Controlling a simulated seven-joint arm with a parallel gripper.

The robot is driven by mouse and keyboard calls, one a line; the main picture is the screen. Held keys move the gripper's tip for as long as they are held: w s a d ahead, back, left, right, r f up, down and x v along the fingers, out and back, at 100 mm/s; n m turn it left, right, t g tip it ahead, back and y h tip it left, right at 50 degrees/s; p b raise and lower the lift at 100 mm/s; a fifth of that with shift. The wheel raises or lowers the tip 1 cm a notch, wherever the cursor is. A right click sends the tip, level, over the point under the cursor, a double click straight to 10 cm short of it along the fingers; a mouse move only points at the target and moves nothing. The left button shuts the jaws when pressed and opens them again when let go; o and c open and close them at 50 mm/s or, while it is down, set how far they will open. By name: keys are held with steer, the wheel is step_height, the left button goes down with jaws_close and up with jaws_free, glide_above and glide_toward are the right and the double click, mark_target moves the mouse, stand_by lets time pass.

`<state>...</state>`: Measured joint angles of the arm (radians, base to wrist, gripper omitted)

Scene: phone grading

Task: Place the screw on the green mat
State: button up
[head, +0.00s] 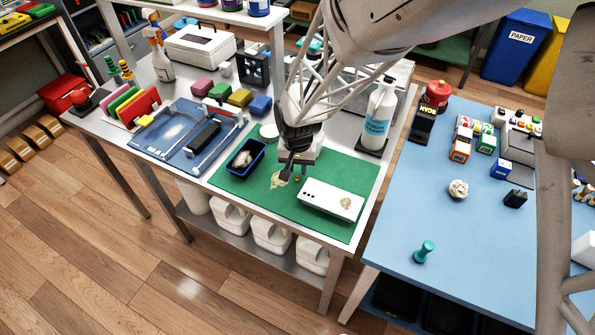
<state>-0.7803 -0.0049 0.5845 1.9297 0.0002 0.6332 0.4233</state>
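The green mat (345,171) lies on the metal table in the middle of the head view. My gripper (289,176) points down over the mat, between a blue tray and a white slab. Its fingertips are small and dark here, so I cannot tell whether they are open, shut or holding something. A tiny gold-brown spot (297,178) shows just beside the fingertips; I cannot tell if it is the screw. A flat tan piece (279,180) lies on the mat left of the fingertips. No screw can be clearly made out.
The blue tray (232,172) holds small pale and dark items. The white slab (331,200) lies on the mat's right side. A pump bottle (379,115) stands behind it. Coloured sponges (240,97) sit behind the mat. The mat's front left strip is clear.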

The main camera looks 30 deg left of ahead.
mark_target(298, 176)
step_height(298, 176, up, 9)
stand_by(0.4)
steer(key=shift+d, duration=0.1)
stand_by(0.7)
steer(key=d+r+m, duration=0.1)
steer(key=d+r, duration=0.4)
steer(key=d, duration=0.4)
steer(key=d+r+t, duration=0.1)
steer(key=d+r, duration=0.3)
steer(key=d, duration=0.4)
steer(key=d+r+m, duration=0.1)
steer(key=d+r, duration=0.4)
steer(key=d, duration=0.4)
steer(key=s+d+r+m, duration=0.1)
steer(key=s+d+r, duration=0.1)
steer(key=s+d, duration=0.5)
steer(key=s+d+r+m+t, duration=0.1)
steer(key=s+d+r, duration=0.1)
steer(key=s+d, duration=0.6)
steer(key=d, duration=0.3)
steer(key=shift+s+d+r+t, duration=0.15)
steer(key=shift+s+d+t, duration=0.1)
steer(key=shift+d+t, duration=0.1)
